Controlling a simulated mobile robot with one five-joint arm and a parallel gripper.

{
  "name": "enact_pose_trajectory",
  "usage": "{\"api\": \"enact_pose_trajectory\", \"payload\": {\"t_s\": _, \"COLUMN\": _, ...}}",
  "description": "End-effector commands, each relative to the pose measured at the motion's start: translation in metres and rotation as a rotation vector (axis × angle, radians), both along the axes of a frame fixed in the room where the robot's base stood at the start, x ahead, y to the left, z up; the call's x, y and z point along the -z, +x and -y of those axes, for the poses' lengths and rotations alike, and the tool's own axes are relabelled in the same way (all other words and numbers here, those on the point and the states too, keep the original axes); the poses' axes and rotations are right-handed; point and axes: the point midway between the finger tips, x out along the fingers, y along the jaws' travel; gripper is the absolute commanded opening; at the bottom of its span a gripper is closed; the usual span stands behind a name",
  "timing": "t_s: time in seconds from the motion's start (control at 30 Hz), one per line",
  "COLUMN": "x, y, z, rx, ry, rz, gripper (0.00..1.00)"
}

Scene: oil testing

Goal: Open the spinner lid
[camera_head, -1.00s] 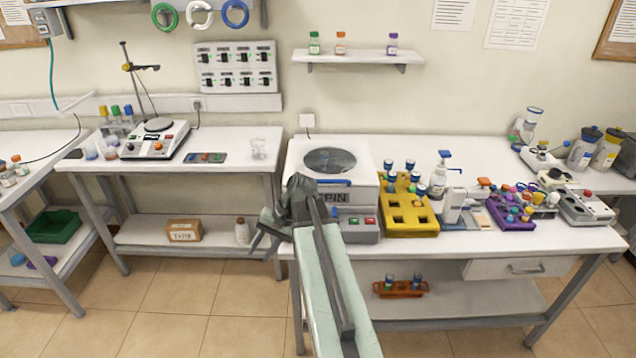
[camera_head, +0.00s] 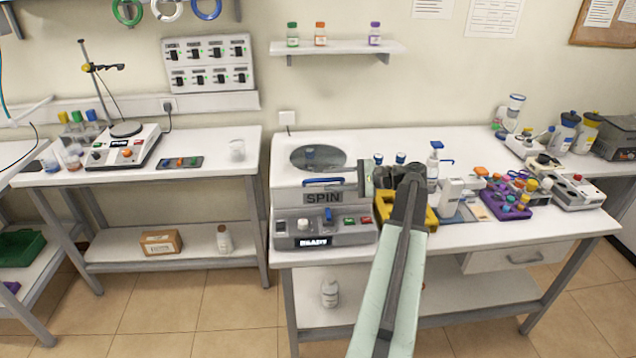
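The spinner (camera_head: 288,205) is a white and grey machine labelled SPIN at the left end of the right bench. Its lid (camera_head: 285,172) is down, with a dark round window (camera_head: 318,158) and a blue handle (camera_head: 323,182) at the front edge. The front panel (camera_head: 330,233) has a small display, a knob, and green and red buttons. My gripper (camera_head: 372,180) is just right of the spinner, over the yellow rack, apart from the blue handle as far as I can see. Its fingers are too small and partly hidden to judge their opening.
The yellow rack (camera_head: 426,216) with blue-capped tubes is mostly behind my arm. A pump bottle (camera_head: 434,163), a purple rack (camera_head: 497,207) and other instruments stand to its right. A shelf (camera_head: 340,47) with three small bottles hangs above.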

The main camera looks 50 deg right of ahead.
Motion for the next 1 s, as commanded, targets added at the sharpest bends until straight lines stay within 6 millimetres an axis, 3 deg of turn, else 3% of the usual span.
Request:
{"api": "enact_pose_trajectory", "payload": {"t_s": 0.23, "x": 0.009, "y": 0.031, "z": -0.019, "rx": -0.002, "ry": -0.001, "rz": 0.0, "gripper": 0.35}}
{"api": "enact_pose_trajectory", "payload": {"t_s": 0.53, "x": 0.009, "y": 0.036, "z": -0.021, "rx": -0.001, "ry": -0.001, "rz": 0.0, "gripper": 0.35}}
{"api": "enact_pose_trajectory", "payload": {"t_s": 0.57, "x": 0.009, "y": 0.036, "z": -0.021, "rx": -0.001, "ry": -0.001, "rz": 0.0, "gripper": 0.32}}
{"api": "enact_pose_trajectory", "payload": {"t_s": 0.67, "x": 0.009, "y": 0.036, "z": -0.022, "rx": -0.001, "ry": -0.001, "rz": 0.0, "gripper": 0.05}}
{"api": "enact_pose_trajectory", "payload": {"t_s": 0.7, "x": 0.009, "y": 0.036, "z": -0.022, "rx": -0.001, "ry": -0.001, "rz": 0.0, "gripper": 0.0}}
{"api": "enact_pose_trajectory", "payload": {"t_s": 1.0, "x": 0.009, "y": 0.036, "z": -0.022, "rx": -0.002, "ry": -0.001, "rz": -0.001, "gripper": 0.0}}
